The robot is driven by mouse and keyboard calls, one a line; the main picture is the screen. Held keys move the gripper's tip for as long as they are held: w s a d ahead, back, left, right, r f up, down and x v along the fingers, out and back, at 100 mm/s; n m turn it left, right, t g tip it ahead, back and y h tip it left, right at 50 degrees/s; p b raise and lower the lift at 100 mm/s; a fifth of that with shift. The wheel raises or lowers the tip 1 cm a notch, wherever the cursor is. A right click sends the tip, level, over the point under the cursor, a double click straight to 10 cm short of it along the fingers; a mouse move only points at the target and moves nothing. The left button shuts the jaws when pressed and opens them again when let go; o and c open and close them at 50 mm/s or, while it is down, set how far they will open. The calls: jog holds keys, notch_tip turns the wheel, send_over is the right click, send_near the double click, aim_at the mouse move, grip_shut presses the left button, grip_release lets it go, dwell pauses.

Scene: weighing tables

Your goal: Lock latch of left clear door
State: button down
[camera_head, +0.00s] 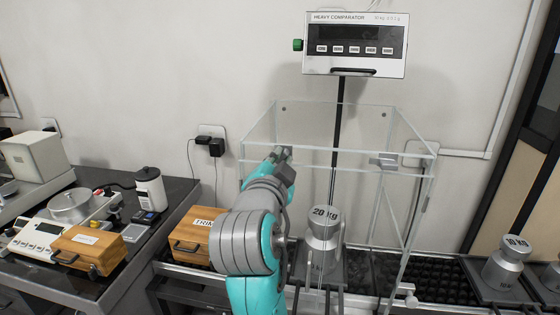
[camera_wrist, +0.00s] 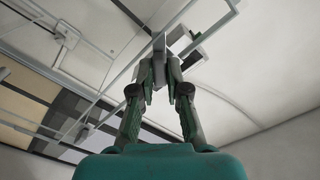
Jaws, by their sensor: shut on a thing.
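A clear glass case (camera_head: 341,104) with pale frame edges stands around the steel 20 KG weight (camera_head: 322,240). My gripper (camera_head: 281,154) is at the upper front left of the case, at the left clear door. In the wrist view my gripper (camera_wrist: 159,68) is shut on a small grey latch (camera_wrist: 158,42), with a fingertip on each side. In the head view my wrist and fingers mostly hide this latch, so I cannot tell which way it is turned. A second grey latch (camera_head: 384,161) shows at the upper right of the case.
The comparator display (camera_head: 354,47) stands on a pole behind the case. A wooden box (camera_head: 196,236) sits left of my arm. A 10 KG weight (camera_head: 504,265) stands at the right. The dark left table (camera_head: 121,262) holds a small scale and boxes.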

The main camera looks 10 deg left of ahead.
jog(key=n, duration=0.4)
jog(key=shift+f+n, duration=0.1)
jog(key=shift+n, duration=2.1)
jog(key=c, duration=1.2)
grip_release()
jog(key=shift+o, duration=0.2)
jog(key=s, duration=1.2)
jog(key=shift+a, duration=0.2)
